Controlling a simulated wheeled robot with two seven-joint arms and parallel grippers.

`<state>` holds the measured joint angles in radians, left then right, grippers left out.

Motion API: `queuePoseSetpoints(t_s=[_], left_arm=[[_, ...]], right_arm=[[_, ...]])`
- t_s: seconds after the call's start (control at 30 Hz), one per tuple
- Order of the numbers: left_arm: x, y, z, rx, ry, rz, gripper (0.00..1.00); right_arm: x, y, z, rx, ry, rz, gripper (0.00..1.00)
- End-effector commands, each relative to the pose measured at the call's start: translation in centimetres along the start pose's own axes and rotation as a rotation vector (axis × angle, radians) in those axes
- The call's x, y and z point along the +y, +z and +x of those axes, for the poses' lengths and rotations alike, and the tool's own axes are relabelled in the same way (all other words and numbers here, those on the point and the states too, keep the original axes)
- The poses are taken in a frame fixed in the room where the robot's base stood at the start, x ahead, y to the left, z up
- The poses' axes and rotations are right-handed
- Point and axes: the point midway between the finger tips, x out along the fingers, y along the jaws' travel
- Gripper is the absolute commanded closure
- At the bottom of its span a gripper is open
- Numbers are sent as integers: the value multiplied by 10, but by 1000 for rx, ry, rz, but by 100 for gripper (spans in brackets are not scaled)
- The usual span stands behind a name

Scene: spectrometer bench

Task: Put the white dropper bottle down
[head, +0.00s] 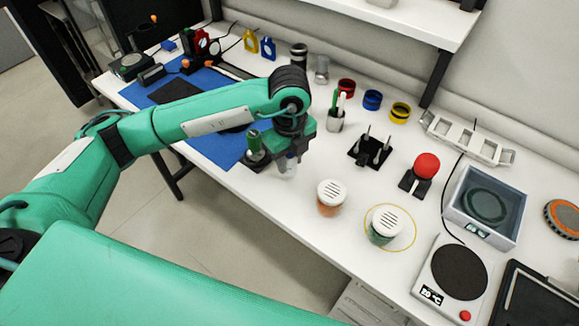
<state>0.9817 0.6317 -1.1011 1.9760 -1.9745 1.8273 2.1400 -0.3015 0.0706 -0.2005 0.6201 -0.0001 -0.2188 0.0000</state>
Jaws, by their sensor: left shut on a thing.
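My left gripper (291,155) points down over the front part of the white bench (286,213), left of the middle. It is shut on the white dropper bottle (289,165), which shows only as a small pale shape below the jaws. The gripper hides most of the bottle, and I cannot tell whether its base touches the bench. Just left of the gripper is a green-topped thing on a dark round base (255,150). My right gripper is not in view.
Two jars with white slotted lids, one orange (331,197) and one green (383,225) inside a yellow ring, stand right of the gripper. Behind are a pen cup (336,121) and a black stand (371,151). A hotplate (452,278) is at right. Bench between gripper and jars is clear.

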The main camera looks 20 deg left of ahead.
Motion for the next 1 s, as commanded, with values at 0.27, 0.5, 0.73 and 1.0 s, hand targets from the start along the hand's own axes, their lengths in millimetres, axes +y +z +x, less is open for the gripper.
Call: queuePoseSetpoints(t_s=[0.27, 0.5, 0.73, 1.0], left_arm=[[1, 0, 30, 2, 5, -1, 91], [0, 0, 45, 0, 0, 1, 91], [0, 0, 50, 0, 1, 1, 91], [0, 0, 48, 0, 1, 1, 47]], right_arm=[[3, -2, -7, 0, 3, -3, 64], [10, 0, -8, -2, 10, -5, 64], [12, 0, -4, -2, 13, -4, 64], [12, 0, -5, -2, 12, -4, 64]])
